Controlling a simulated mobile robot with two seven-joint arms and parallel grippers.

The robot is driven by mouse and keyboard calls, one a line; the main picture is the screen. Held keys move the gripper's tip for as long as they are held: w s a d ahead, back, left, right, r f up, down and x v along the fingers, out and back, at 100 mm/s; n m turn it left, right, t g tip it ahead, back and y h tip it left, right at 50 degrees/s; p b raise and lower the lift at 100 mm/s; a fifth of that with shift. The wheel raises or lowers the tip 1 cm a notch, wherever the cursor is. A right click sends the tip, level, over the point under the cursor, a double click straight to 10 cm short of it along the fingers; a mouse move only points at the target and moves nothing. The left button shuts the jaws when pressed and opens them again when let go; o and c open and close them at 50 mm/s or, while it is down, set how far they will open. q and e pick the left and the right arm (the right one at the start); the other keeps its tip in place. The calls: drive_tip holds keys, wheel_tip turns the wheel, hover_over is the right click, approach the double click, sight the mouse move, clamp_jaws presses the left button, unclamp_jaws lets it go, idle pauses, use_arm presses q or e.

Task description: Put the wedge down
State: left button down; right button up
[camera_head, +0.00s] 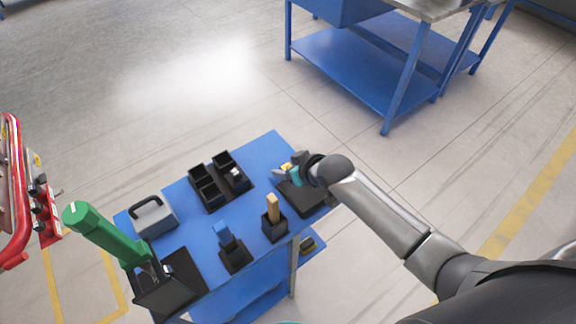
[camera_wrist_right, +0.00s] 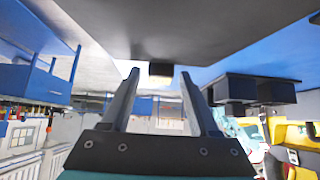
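The wedge looks like a small dark block with a yellowish face (camera_wrist_right: 160,70) in the right wrist view. That view is upside down, and the block rests against the dark surface of the black tray (camera_head: 303,201) at the right end of the blue table. My right gripper (camera_wrist_right: 159,76) is open, its two fingers apart with a gap on each side of the block. In the head view, a small yellow piece (camera_head: 286,167) shows at my right gripper (camera_head: 288,173), low over the tray; the wrist partly hides this spot. My left gripper is in neither view.
The blue table (camera_head: 180,204) also carries a black divided bin (camera_head: 205,188), a grey box with a handle (camera_head: 153,217), a holder with a wooden-handled piece (camera_head: 272,207), a blue-topped piece (camera_head: 224,236) and a green-handled tool (camera_head: 103,234). Another blue workbench (camera_head: 350,72) stands beyond.

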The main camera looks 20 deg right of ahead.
drive_tip(key=shift+r, duration=0.25)
drive_tip(key=p+v, duration=0.3)
drive_tip(key=v, duration=0.8)
drive_tip(key=shift+s+d+r, duration=0.15)
drive_tip(key=shift+s, duration=0.2)
